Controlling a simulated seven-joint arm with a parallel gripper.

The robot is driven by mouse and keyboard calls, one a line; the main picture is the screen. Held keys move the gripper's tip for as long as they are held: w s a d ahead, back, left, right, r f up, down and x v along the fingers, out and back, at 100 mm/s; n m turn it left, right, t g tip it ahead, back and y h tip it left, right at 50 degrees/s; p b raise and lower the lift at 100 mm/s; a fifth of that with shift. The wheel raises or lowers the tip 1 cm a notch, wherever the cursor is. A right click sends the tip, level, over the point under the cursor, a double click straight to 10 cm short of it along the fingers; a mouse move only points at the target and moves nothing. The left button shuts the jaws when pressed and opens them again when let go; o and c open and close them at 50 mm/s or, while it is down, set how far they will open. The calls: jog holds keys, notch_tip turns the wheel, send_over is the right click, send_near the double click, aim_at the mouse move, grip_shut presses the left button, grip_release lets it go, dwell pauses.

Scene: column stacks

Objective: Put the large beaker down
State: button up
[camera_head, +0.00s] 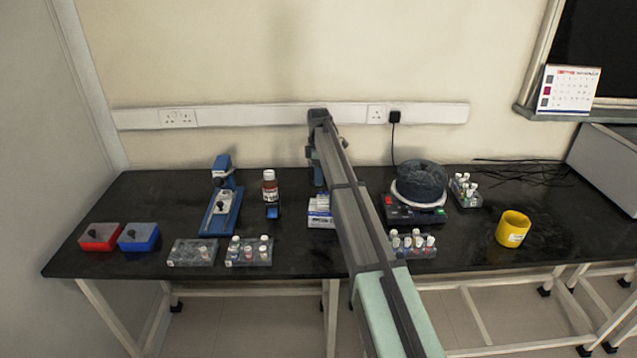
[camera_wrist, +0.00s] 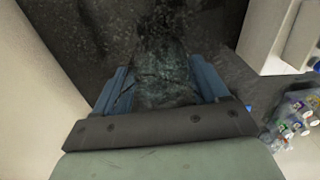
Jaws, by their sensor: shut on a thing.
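My gripper (camera_wrist: 162,68) is shut on a dark, see-through glass thing, which I take to be the large beaker (camera_wrist: 166,84). It sits between the two blue fingers in the wrist view, with the dark bench top beyond it. In the head view my gripper (camera_head: 318,176) points down over the back of the bench, near the wall. My arm crosses in front there and the beaker cannot be made out. I cannot tell whether the beaker touches the bench.
A white-blue box (camera_head: 320,212) stands just in front of my gripper. A brown bottle (camera_head: 269,188) and blue stand (camera_head: 221,205) are left; a device with a dark round vessel (camera_head: 420,182) is right. Vial racks (camera_head: 249,251) line the front. A yellow cup (camera_head: 513,229) stands far right.

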jog(key=shift+f, duration=2.05)
jog(key=shift+f, duration=0.15)
jog(key=o, duration=1.2)
jog(key=shift+o, duration=0.2)
notch_tip(320, 180, up, 12)
